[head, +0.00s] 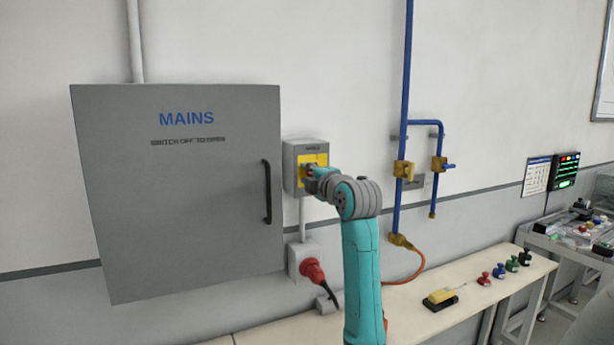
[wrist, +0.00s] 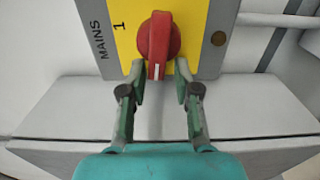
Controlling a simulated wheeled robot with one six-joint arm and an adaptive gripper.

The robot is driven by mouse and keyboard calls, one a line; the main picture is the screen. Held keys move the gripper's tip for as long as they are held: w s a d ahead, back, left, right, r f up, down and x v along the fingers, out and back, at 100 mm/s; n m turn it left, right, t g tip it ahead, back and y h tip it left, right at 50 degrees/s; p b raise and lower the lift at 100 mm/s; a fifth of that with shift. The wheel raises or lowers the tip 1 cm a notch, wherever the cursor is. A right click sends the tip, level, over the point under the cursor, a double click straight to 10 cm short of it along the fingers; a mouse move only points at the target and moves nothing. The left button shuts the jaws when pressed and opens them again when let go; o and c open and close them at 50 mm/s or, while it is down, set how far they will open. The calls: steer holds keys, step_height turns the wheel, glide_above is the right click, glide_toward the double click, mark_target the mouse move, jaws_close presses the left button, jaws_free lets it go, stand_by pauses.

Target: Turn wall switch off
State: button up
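The wall switch is a grey box (head: 291,170) with a yellow plate (head: 320,158), right of the mains cabinet. In the wrist view its red rotary knob (wrist: 156,38) sits on the yellow plate (wrist: 195,25), beside the lettering "MAINS" and "1". The knob's handle, with a white mark, points to the bottom of the picture. My gripper (wrist: 160,72) is open, one finger on each side of the handle's end, with small gaps visible. In the head view my gripper (head: 318,178) is at the switch, and my arm hides the knob.
A grey mains cabinet (head: 180,200) with a black handle (head: 267,190) stands closed to the left. A red plug (head: 313,271) is in a socket below the switch. Blue pipes (head: 403,110) run on the right. A bench (head: 395,318) below carries a yellow-topped block (head: 441,297) and small coloured items.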

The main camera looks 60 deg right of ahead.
steer(key=shift+s+d, duration=0.15)
steer(key=shift+d, duration=0.15)
steer(key=shift+a, duration=0.25)
steer(key=v, duration=1.2)
steer(key=shift+f, duration=0.1)
stand_by(0.3)
